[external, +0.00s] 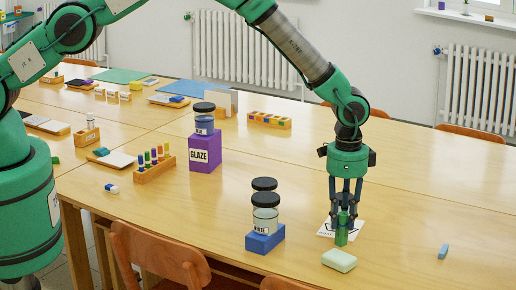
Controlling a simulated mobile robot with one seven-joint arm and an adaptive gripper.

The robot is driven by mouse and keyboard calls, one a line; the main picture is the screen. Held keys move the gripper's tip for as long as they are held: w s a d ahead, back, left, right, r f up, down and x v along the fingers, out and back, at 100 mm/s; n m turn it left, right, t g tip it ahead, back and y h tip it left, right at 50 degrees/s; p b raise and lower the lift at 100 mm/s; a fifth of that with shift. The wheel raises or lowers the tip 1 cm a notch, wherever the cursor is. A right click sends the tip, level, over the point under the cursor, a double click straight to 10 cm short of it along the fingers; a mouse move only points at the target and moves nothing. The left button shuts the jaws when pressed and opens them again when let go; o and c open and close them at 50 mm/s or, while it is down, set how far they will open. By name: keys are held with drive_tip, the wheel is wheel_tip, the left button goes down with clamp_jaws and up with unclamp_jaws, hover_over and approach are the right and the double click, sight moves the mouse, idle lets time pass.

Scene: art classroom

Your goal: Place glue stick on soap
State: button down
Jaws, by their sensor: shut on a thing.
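My gripper (342,212) points straight down over the right part of the table, its fingers shut on a small upright green stick, which I take for the glue stick (341,236). The fingers hide its upper part. The pale green soap (339,261), a rounded block, lies flat on the table just in front of the stick, nearer the camera. In the picture the stick's lower end is just above and behind the soap. I cannot tell whether the stick touches the paper or table below it.
A white paper (356,229) lies under the gripper. A purple glaze box (204,154) and a wooden marker rack (154,167) stand farther left. A blue piece (443,251) lies right; table between is clear.

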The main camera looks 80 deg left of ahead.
sight(343, 227)
drive_tip(key=shift+f, duration=1.5)
drive_tip(key=shift+f, duration=0.15)
drive_tip(key=c, duration=1.5)
unclamp_jaws()
drive_tip(key=shift+o, duration=0.2)
wheel_tip(343, 227, up, 12)
drive_tip(key=shift+r, duration=0.15)
